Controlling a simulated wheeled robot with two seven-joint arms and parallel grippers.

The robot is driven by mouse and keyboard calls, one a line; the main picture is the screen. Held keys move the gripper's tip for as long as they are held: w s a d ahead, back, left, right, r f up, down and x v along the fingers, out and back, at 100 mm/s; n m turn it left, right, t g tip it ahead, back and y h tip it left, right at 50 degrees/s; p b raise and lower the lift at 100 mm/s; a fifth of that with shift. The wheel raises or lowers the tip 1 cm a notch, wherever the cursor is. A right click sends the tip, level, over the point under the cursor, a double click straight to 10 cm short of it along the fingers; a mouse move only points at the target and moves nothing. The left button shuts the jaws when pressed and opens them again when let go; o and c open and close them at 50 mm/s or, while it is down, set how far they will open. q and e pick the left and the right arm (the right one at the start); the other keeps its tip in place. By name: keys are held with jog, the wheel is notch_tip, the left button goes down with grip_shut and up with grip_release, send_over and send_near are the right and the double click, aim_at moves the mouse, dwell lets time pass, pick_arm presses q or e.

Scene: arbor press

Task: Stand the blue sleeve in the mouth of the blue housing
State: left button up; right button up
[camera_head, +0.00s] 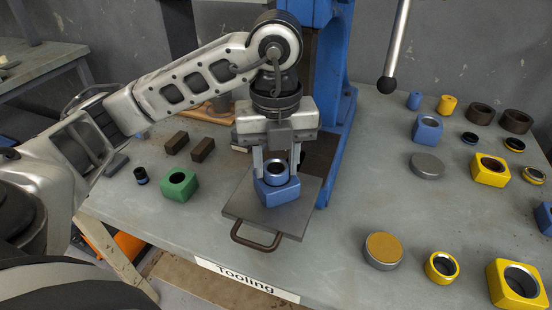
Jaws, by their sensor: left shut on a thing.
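A blue housing (278,193) sits on a grey plate (240,208) with a handle, at the foot of the blue press. A blue sleeve (275,172) with a dark bore is upright at the housing's mouth. My left gripper (276,168) points down from above and is shut on the sleeve, one finger on each side. The sleeve's lower end is hidden, so I cannot tell how deep it sits or whether it touches the mouth. My right gripper is not in view.
The blue press frame (337,140) stands right behind the plate. A green housing (179,186), a small black-and-blue part (141,175) and dark blocks (202,149) lie to the left. Yellow, blue and brown parts fill the right side. The bench is clear just right of the plate.

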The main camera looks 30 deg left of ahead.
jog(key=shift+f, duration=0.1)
pick_arm(q)
jog(key=o, duration=1.1)
notch_tip(320, 180, up, 16)
jog(key=p, duration=0.3)
jog(key=shift+p, duration=0.4)
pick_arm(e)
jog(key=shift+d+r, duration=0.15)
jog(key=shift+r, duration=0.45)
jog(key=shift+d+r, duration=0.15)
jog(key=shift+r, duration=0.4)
pick_arm(q)
jog(key=shift+f, duration=0.1)
